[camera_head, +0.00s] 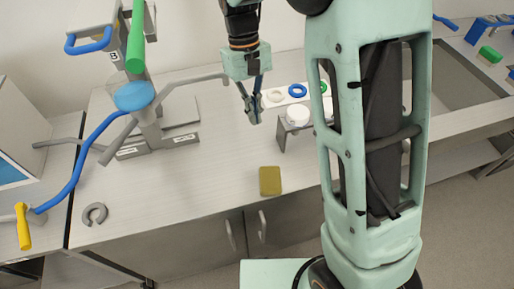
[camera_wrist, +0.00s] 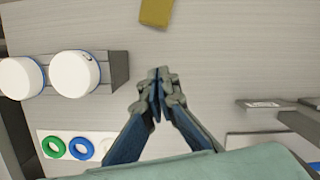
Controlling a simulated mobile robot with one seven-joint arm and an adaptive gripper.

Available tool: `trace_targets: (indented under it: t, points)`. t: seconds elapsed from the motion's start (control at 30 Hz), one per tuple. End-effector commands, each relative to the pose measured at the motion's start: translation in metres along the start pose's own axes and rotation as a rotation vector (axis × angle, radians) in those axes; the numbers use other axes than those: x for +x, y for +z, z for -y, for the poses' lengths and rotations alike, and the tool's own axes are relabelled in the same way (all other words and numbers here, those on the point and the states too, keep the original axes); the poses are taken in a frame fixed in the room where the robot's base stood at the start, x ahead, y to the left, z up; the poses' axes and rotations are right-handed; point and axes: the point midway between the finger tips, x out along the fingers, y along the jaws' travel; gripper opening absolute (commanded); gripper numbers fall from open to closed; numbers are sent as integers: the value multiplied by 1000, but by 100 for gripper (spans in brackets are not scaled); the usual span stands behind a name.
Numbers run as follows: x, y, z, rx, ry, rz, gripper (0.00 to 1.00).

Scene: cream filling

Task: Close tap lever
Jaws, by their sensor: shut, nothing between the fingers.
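A grey machine (camera_head: 146,124) marked "B" stands on the left of the counter, with a blue round top (camera_head: 135,96). An upright green lever handle (camera_head: 136,40) and a blue loop handle (camera_head: 90,40) rise above it. A long blue lever (camera_head: 72,172) slants down left to a yellow grip (camera_head: 22,226). I cannot tell which of these is the tap lever. My gripper (camera_head: 252,112) is shut and empty, pointing down over the counter right of the machine, near the end of its grey arm (camera_head: 190,82). My closed fingertips show in the wrist view (camera_wrist: 157,82).
A yellow-brown block (camera_head: 270,181) lies near the counter's front edge. White round containers (camera_wrist: 75,74) sit on a grey stand beside a white plate with coloured rings (camera_wrist: 55,148). A grey open ring (camera_head: 95,213) lies at left. The counter's middle is clear.

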Motion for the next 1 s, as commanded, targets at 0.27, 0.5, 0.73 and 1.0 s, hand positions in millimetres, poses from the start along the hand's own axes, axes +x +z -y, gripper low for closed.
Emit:
trace_targets:
  t: [0.27, 0.5, 0.73, 1.0]
  points:
    - [14, 1, -6, 29, -2, 12, 0]
    - [63, 2, -6, 29, -1, 15, 0]
    - [101, 9, -6, 28, -1, 9, 0]
    - [107, 36, -5, 28, -1, 8, 0]
